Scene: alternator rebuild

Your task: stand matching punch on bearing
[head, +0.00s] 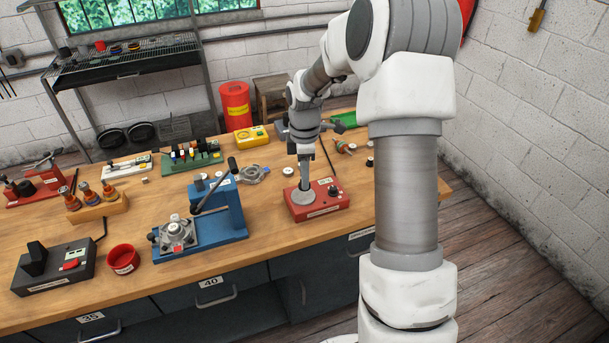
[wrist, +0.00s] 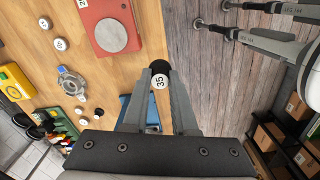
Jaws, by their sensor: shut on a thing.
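My gripper (head: 305,185) is shut on a dark round punch (wrist: 155,66) whose pale end face reads "35". In the wrist view the punch sits between the fingertips (wrist: 160,76). In the head view the gripper points down over the red box (head: 330,204) with a round metal plate; the punch cannot be made out there. A blue lever press (head: 215,231) stands left of the red box. A metal housing (head: 176,240) sits on its base with a round silver part (head: 174,228) in its middle, perhaps the bearing. A green rack (head: 208,162) holds several other tools.
A second metal housing (head: 252,175) lies behind the press, near small pale discs (wrist: 60,44). A red bowl (head: 123,259) and a black device (head: 54,266) stand at the front left. The press lever (head: 212,195) rises beside the press column.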

